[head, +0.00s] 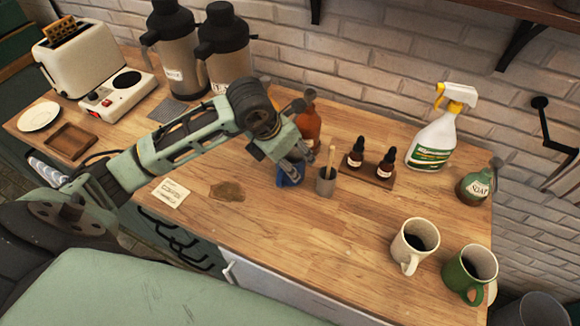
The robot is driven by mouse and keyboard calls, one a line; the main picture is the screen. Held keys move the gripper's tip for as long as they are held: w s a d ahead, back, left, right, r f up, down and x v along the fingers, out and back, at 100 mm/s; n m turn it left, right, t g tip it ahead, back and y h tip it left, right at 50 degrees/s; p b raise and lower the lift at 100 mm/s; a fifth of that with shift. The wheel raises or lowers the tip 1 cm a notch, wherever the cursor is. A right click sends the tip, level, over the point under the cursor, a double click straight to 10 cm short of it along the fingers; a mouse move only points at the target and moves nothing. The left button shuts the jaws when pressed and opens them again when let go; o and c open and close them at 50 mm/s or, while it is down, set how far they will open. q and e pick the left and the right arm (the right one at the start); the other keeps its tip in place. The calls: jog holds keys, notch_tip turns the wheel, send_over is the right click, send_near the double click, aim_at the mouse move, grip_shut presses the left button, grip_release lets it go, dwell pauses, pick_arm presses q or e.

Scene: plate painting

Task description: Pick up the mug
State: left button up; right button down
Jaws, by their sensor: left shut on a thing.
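My left gripper (298,158) reaches over the counter from the left, fingers pointing down. It is shut on a blue thing (289,179), which looks like a mug but is mostly hidden by the fingers. I cannot tell whether it touches the counter. A cream mug (408,250) with dark contents stands upright at the right, its handle towards the front. A green mug (468,276) stands beside it near the counter's right end. Both are well apart from my left gripper. My right gripper is not in view.
A grey cup with a stick (325,184) stands close right of the left gripper, and a brown bottle (308,125) behind it. Two dropper bottles on a wooden tray (379,178), a spray bottle (432,140) and a soap bottle (473,188) stand further right. The wooden counter's front middle (310,235) is clear.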

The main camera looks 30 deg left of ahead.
pick_arm(q)
jog(key=shift+r, duration=0.1)
jog(key=c, duration=0.8)
jog(key=shift+w+r+b, duration=0.1)
jog(key=shift+r+b, duration=0.4)
jog(key=shift+r, duration=0.5)
jog(key=s+d+r+b, duration=0.3)
jog(key=s+d+r, duration=0.4)
jog(key=d+r, duration=0.2)
jog(key=shift+s, duration=0.35)
jog(key=shift+a, duration=0.1)
dwell(2.2)
